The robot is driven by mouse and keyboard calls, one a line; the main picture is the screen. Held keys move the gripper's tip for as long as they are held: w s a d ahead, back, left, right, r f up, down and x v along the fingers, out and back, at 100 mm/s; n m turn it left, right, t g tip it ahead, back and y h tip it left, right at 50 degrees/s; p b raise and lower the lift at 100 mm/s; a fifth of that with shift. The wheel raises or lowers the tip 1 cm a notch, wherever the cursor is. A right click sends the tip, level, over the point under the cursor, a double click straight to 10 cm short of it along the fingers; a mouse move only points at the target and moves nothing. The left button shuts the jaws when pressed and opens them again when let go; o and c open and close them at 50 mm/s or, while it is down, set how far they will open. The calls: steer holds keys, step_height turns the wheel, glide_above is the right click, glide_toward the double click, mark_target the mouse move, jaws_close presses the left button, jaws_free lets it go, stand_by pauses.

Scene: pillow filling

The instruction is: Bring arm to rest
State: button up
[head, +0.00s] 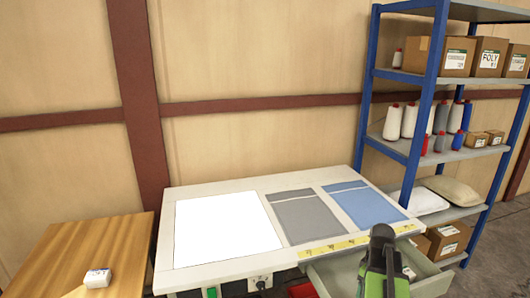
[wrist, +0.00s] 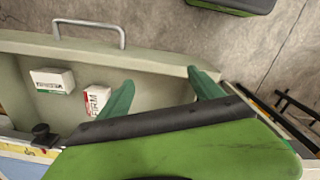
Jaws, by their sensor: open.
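My green arm shows at the lower right of the head view, with its dark end (head: 382,236) raised over the open drawer (head: 436,284) at the table's front right. In the wrist view my gripper (wrist: 163,92) has its two teal fingers spread wide, with nothing between them. The fingers are over the pale drawer (wrist: 150,62). Two small white boxes lie in the drawer, one at the left (wrist: 52,81) and one beside the left finger (wrist: 96,100), partly hidden by my gripper.
The white table (head: 240,266) holds a bright white panel (head: 222,230), a grey fabric piece (head: 305,215) and a blue one (head: 364,205). A wooden table (head: 95,235) stands at left. A blue-framed shelf (head: 427,95) stands right. The drawer's metal handle (wrist: 90,22) sticks out over the floor.

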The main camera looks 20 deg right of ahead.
steer(key=w+a+n, duration=0.1)
steer(key=w+a, duration=0.3)
steer(key=a, duration=0.6)
steer(key=w+a+n, duration=0.1)
steer(key=w+a, duration=0.3)
steer(key=a, duration=0.6)
steer(key=s+a+m, duration=0.1)
steer(key=a+m, duration=0.5)
steer(key=a, duration=0.9)
steer(key=shift+s+a, duration=0.35)
steer(key=shift+s, duration=0.05)
